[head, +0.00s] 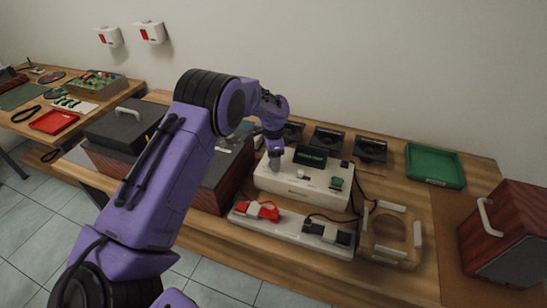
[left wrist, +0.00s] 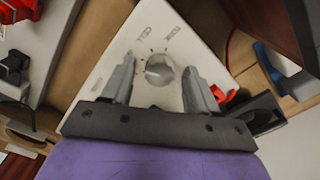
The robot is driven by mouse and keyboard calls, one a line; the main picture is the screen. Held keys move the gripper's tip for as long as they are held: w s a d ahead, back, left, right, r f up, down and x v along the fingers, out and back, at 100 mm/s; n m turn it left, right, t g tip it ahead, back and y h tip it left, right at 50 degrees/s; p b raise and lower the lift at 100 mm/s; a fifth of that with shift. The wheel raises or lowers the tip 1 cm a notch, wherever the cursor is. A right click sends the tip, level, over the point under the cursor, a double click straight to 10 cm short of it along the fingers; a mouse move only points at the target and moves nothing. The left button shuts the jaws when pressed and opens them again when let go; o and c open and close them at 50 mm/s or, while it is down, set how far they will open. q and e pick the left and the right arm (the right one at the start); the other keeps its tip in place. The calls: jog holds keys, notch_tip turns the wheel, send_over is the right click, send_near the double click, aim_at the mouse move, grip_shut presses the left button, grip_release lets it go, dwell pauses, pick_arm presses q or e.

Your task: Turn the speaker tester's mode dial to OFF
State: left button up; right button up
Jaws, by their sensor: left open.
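The speaker tester (head: 283,187) is a white box with a dark screen, standing on the wooden bench in the head view. My left gripper (head: 275,164) points down over its left part and hides the dial there. In the left wrist view, the grey round mode dial (left wrist: 159,71) sits on the white panel between the two fingers of my left gripper (left wrist: 157,66). The fingers are apart, one on each side, with visible gaps to the dial. Printed labels lie around the dial, but I cannot read its setting surely. My right gripper is not in view.
A white strip (head: 285,236) with a red clip (head: 257,210) and a black part (head: 330,233) lies in front of the tester. Black speaker drivers (head: 370,149) stand behind. A green tray (head: 434,165) and a wooden cabinet (head: 505,235) are at right.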

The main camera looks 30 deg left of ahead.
pick_arm(q)
jog(key=c, duration=1)
jog(key=shift+c, duration=0.2)
jog(key=shift+r, duration=0.1)
jog(key=shift+s+r+n+p, duration=0.1)
jog(key=shift+n+p, duration=1.45)
jog(key=shift+n, duration=0.45)
jog(key=shift+n+p, duration=0.45)
jog(key=shift+n, duration=0.75)
jog(key=shift+n+p, duration=0.35)
jog(key=shift+n, duration=0.85)
